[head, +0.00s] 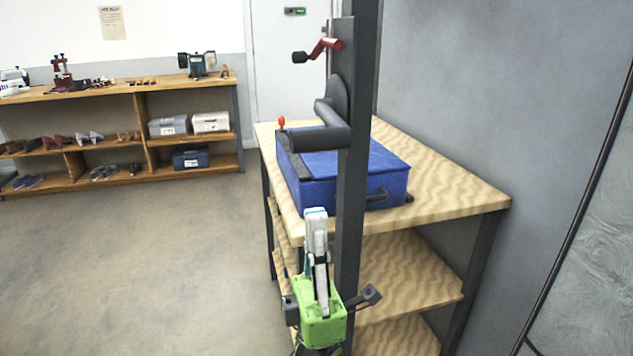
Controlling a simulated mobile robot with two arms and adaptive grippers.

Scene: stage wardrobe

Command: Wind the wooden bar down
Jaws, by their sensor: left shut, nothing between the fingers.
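A red crank (323,46) with a dark grip (300,57) sits near the top of a dark upright post (350,220). Below it, a dark round disc (339,96) and a thick dark cylinder (320,139) also show at the post. I see no wooden bar that I can make out. My left gripper (316,212), with a green body and pale fingers, points up at the lower part of the post, well below the crank. Its fingers are shut and empty. My right gripper is not in view.
A wood-topped table (455,190) with shelves stands behind the post and bears a blue case (380,160). A long wooden shelf unit (140,135) with shoes and boxes stands at the back left. The floor (150,260) on the left is clear. A grey wall is on the right.

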